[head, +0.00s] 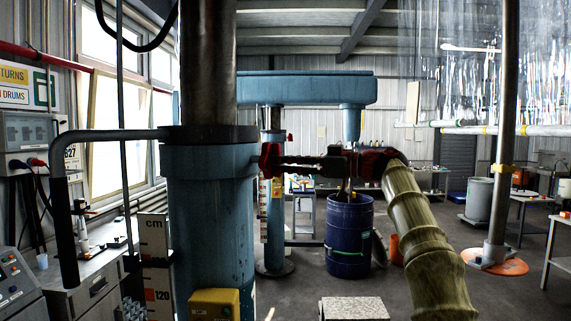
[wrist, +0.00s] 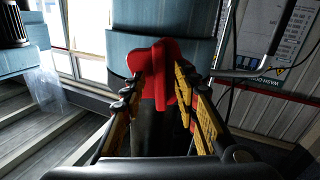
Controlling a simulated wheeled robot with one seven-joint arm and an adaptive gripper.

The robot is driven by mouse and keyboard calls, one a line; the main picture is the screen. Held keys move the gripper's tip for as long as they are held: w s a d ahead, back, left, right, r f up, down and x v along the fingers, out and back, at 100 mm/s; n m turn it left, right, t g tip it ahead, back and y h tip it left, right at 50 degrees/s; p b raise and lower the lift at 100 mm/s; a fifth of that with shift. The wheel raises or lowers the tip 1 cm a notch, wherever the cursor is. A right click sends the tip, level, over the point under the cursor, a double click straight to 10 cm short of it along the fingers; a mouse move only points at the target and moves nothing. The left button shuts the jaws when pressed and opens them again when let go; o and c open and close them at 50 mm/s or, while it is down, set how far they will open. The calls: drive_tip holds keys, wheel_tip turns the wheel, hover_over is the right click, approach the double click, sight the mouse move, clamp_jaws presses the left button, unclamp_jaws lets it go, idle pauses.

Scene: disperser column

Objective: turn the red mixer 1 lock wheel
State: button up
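The red lock wheel (head: 269,160) is on the right side of the thick blue column (head: 210,225), just below its dark collar. In the wrist view the lobed red wheel (wrist: 158,72) is straight ahead, in front of the blue column (wrist: 100,47). My gripper (head: 288,161) reaches in from the right, level with the wheel. In the wrist view my gripper's (wrist: 158,70) yellow-padded fingers are apart, one on each side of the wheel, with part of the wheel between the tips. Whether the pads touch it is unclear.
A grey bent handle (head: 110,135) sticks out left of the column. A yellow box (head: 214,303) is low on its front. Behind are a second blue mixer (head: 300,90) and a blue drum (head: 349,235). A dark pole (head: 504,130) stands at right.

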drive_tip(key=shift+d, duration=0.1)
drive_tip(key=v, duration=1.1)
drive_tip(key=shift+d, duration=0.35)
